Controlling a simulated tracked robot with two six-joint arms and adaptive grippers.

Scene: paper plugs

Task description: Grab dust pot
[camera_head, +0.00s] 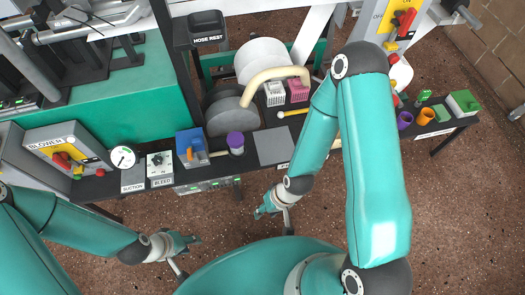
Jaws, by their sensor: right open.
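No pot carries a label that I can read, so I cannot tell which is the dust pot. A small pot with a purple top (236,142) stands on the dark bench, right of a blue box. A purple cup (405,120) and an orange cup (425,116) stand near the bench's right end. My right gripper (261,210) is open and empty in front of the bench, below the grey square pad. My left gripper (192,239) is further left, over the floor in front of the bench; its fingers are too small to read. Neither gripper touches a pot.
The narrow bench (215,178) holds a blue box (192,148), a grey pad (273,146), suction and bleed panels, and pink and white racks (298,90). A beige hose (275,76) curves behind. My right arm hides part of the bench. Brown floor in front is clear.

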